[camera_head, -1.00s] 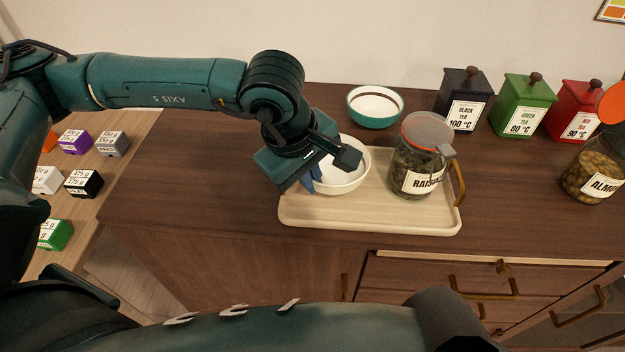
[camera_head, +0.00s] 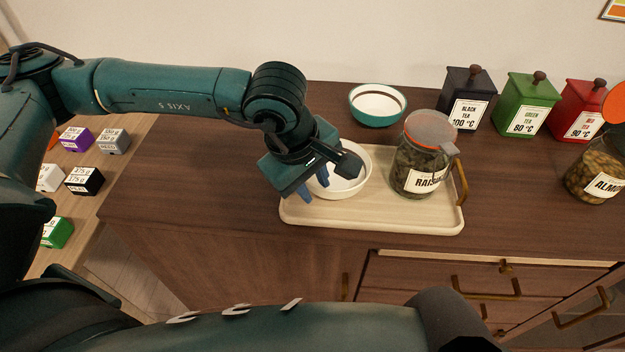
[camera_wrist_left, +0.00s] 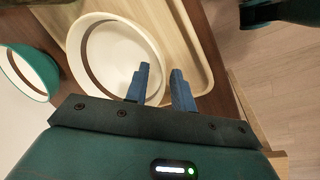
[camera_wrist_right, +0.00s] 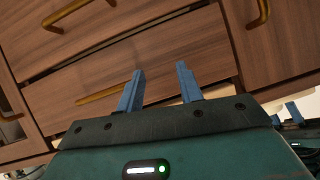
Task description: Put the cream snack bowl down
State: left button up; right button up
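The cream snack bowl (camera_head: 347,190) rests on the left part of the pale wooden tray (camera_head: 390,215). My left gripper (camera_head: 313,186) is at the bowl's left rim and hides part of it. Its blue fingers are apart. In the left wrist view the bowl (camera_wrist_left: 105,58) lies on the tray (camera_wrist_left: 180,30), and the left gripper (camera_wrist_left: 160,66) has one finger over the bowl's inside and the other outside the rim. Whether a finger touches the rim is unclear. My right gripper (camera_wrist_right: 160,68) is open and empty in front of the drawers.
A raisin jar (camera_head: 421,160) stands on the tray's right part. A teal-and-white bowl (camera_head: 377,105) is behind the tray. Black (camera_head: 467,98), green (camera_head: 526,104) and red (camera_head: 580,108) tea canisters and an almond jar (camera_head: 594,172) stand to the right. The dark counter left of the tray is clear.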

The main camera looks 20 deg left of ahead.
pick_arm(q)
jog(key=shift+r+p, duration=0.3)
jog(key=shift+r, duration=0.1)
jog(key=v, duration=1.1)
jog(key=shift+r, duration=0.25)
jog(key=shift+s, duration=0.1)
